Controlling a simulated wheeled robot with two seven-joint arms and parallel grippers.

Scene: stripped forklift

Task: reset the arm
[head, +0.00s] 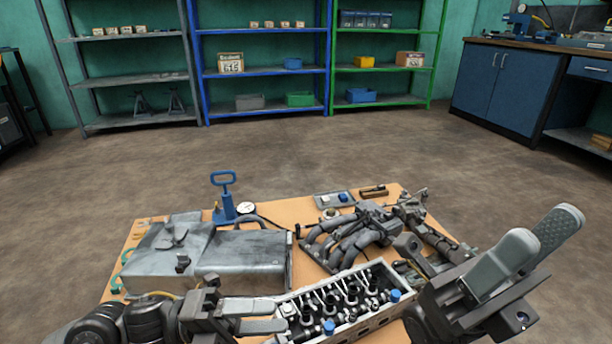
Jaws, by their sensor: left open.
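My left gripper (256,316) is at the bottom of the head view. Its two grey fingers are apart, with nothing between them, and point right towards the open engine block (283,305). My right gripper (540,242) is raised at the lower right, its two grey finger pads pointing up and to the right. The pads overlap in the picture, so the gap between them cannot be judged; no held object shows.
A tan board (118,270) carries a grey metal cover (245,255), a blue-handled device (224,205), a manifold-like part (350,238) and small parts. Shelves (262,71) and a workbench (500,78) stand at the back. The floor between (290,150) is clear.

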